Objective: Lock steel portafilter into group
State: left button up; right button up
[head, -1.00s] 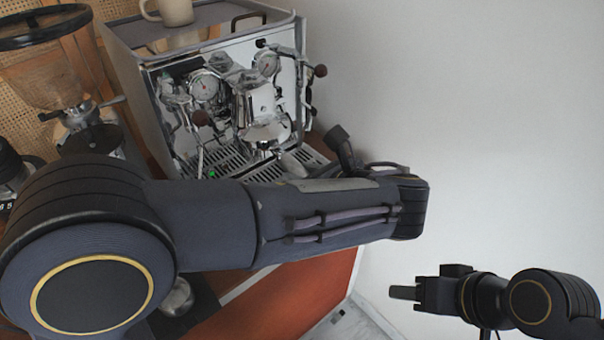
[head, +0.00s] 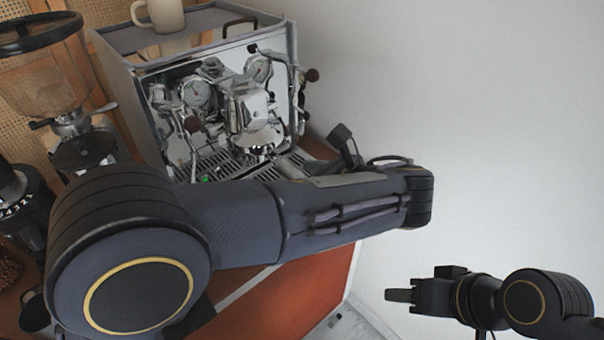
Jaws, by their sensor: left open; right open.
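The chrome espresso machine (head: 225,115) stands on the counter, and its group (head: 258,138) shows at the front centre above the drip tray (head: 222,166). Bright metal sits at and below the group; I cannot tell whether it includes the steel portafilter, and no handle shows clearly. My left forearm crosses in front of the machine's base. My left gripper (head: 290,166) is partly hidden behind it, right of the group and pointing toward it; it is open, and I see nothing held. My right gripper (head: 400,296) is open and empty at the lower right, away from the machine.
A grinder with a clear hopper (head: 40,75) stands left of the machine. A cream mug (head: 163,14) is on the machine's top. A dark device with markings (head: 15,195) is at the left edge. A white wall (head: 480,120) rises at right, with open space around my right gripper.

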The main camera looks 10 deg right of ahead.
pick_arm(q)
jog(key=shift+s, duration=0.1)
jog(key=v, duration=0.7)
jog(key=shift+s+d+r, duration=0.2)
jog(key=shift+d+r, duration=0.05)
